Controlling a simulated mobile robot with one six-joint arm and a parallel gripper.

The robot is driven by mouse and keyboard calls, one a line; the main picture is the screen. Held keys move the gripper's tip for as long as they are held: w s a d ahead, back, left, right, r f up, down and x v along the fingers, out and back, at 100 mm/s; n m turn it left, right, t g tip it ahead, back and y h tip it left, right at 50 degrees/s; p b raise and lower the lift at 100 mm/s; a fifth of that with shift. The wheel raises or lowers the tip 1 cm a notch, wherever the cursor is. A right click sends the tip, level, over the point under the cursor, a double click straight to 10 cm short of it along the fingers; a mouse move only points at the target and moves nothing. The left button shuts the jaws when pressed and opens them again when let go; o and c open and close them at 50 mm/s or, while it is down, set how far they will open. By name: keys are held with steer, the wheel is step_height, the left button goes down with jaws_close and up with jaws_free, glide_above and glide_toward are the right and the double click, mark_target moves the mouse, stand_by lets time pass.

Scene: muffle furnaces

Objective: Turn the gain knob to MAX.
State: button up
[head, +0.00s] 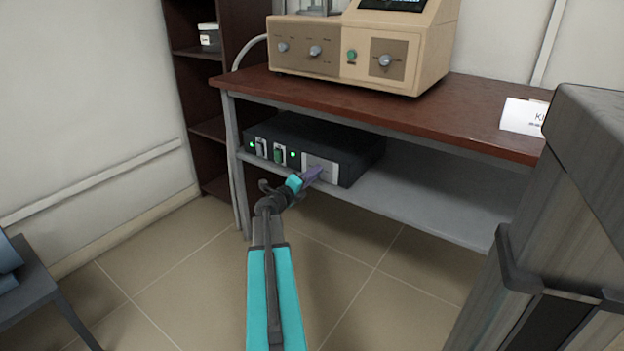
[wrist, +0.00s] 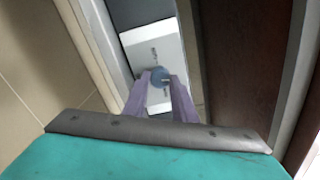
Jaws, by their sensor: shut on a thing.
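The knob (wrist: 160,77) is a round blue-grey knob on a pale panel (wrist: 158,50), seen in the wrist view. The purple fingers of my gripper (wrist: 160,84) are on either side of it, shut on it. Small markings show on the panel, too small to read. In the head view the panel (head: 333,166) is at the right end of the front of a black box (head: 345,140) on the lower shelf. My gripper (head: 314,173) reaches it there and hides the knob.
The black box also carries switches (head: 277,153) and green lights. The brown tabletop (head: 480,110) hangs above the shelf (head: 430,195), with a beige instrument (head: 350,50) on it. A grey cabinet-like block (head: 590,150) stands at the right. The shelf right of the box is clear.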

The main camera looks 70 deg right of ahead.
steer(key=shift+w+d+m+b, duration=0.1)
steer(key=shift+w+m+b, duration=0.05)
steer(key=shift+m+b, duration=3.15)
steer(key=shift+w+m+b, duration=0.15)
steer(key=shift+m+b, duration=1.9)
steer(key=shift+m, duration=2.45)
steer(key=o, duration=1)
steer(key=shift+o, duration=0.2)
steer(key=shift+s+a, duration=0.1)
steer(key=shift+a, duration=0.1)
steer(key=p+v, duration=0.4)
steer(key=v, duration=0.9)
steer(key=shift+a+p, duration=0.2)
steer(key=shift+p, duration=0.1)
